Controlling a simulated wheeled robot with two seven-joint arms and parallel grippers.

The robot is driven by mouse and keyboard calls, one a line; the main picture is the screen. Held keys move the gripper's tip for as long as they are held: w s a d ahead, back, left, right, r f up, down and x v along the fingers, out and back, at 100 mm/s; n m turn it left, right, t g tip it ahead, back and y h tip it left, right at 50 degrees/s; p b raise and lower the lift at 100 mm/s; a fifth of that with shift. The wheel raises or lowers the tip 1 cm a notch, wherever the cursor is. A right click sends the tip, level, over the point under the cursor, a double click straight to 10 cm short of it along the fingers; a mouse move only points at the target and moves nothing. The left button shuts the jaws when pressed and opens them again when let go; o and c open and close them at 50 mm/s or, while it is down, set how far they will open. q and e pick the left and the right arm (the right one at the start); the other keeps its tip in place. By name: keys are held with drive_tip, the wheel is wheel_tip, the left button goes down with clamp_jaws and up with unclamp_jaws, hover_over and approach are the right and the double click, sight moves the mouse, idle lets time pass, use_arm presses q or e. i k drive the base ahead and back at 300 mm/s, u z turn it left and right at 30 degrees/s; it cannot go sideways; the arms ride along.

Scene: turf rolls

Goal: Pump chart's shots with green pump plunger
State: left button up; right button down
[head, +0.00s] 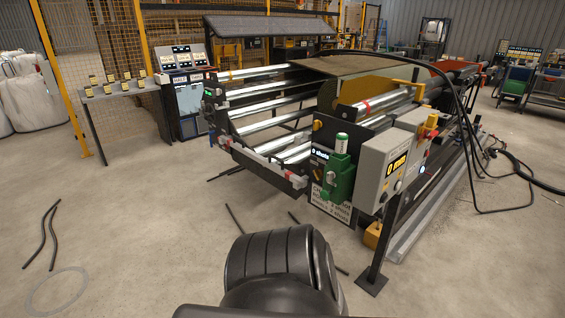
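The green pump (339,179) is mounted on the front corner of the roller machine. Its plunger (342,143), a pale upright cylinder with a green top, stands up from the pump body. A small lit display (320,154) left of the plunger seems to read "0 shots". The chart (329,204) is a white panel with dark text below the pump; the pump hides part of it, and the text is too small to read surely. Neither gripper shows; only a black ribbed part of my own body is at the bottom middle.
A grey control box (392,160) with a yellow "0 mm" readout stands right of the pump, on a black post (383,245). Black hoses (470,160) hang at the right. Dark rods and a ring (57,291) lie on the left floor, which is otherwise mostly clear.

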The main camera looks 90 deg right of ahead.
sight(324, 194)
drive_tip(key=z, duration=0.85)
drive_tip(key=i, duration=1.05)
drive_tip(key=z, duration=1.65)
drive_tip(key=i, duration=0.35)
drive_tip(key=z, duration=0.05)
